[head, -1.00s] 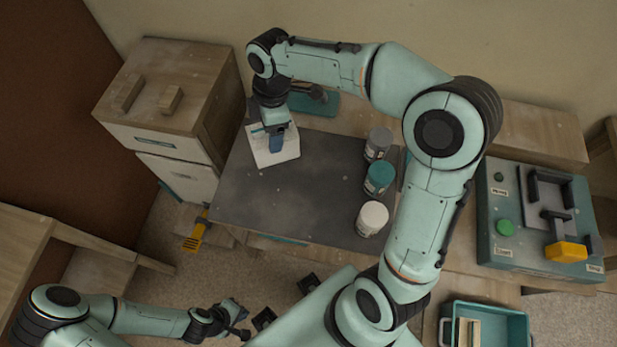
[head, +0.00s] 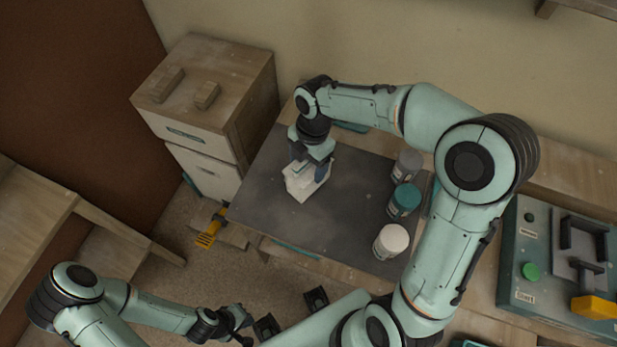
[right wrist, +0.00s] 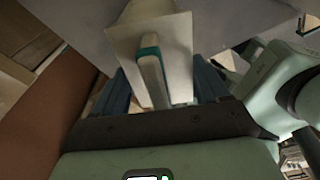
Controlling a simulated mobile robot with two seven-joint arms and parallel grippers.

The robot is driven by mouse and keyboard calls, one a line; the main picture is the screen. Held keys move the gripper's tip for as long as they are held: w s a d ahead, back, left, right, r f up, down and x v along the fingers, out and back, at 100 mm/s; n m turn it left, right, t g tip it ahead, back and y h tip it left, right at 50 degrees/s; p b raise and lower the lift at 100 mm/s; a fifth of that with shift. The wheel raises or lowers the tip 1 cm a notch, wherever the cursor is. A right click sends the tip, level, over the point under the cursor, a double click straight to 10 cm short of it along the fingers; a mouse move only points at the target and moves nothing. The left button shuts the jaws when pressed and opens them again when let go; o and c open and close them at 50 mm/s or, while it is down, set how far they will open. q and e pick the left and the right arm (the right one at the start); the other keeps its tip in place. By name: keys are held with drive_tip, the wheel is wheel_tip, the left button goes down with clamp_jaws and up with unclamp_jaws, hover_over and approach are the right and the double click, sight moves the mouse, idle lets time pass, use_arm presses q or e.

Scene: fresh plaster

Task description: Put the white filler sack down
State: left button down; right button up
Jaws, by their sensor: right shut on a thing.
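The white filler sack (head: 307,184) is a pale block with a grip on top. It is over the left part of the dark grey tabletop (head: 345,225). My right gripper (head: 312,160) is above it, shut on the grip. In the right wrist view the sack's flat top (right wrist: 128,38) and its grip with a teal band show between the blue fingers of the right gripper (right wrist: 162,82). The sack's underside is hidden, so I cannot tell whether it touches the table. My left gripper (head: 238,325) is low at the left, away from the table; its fingers are unclear.
A grey tin (head: 407,165), a teal tin (head: 404,200) and a white tin (head: 391,241) stand along the table's right side. A wooden-topped cabinet (head: 205,85) stands left of the table. A teal machine (head: 520,270) is at the right. The table's middle is clear.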

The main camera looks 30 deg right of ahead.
drive_tip(key=shift+f+b, duration=0.3)
drive_tip(key=shift+f, duration=3.2)
drive_tip(key=shift+f, duration=0.1)
drive_tip(key=o, duration=1.6)
drive_tip(key=shift+f, duration=0.1)
drive_tip(key=shift+o, duration=0.2)
drive_tip(key=shift+r, duration=0.25)
drive_tip(key=r, duration=0.4)
drive_tip(key=d+r+p, duration=0.1)
drive_tip(key=r, duration=0.6)
drive_tip(key=shift+w+d+r, duration=0.2)
drive_tip(key=shift+w+r, duration=0.05)
drive_tip(key=shift+r, duration=0.15)
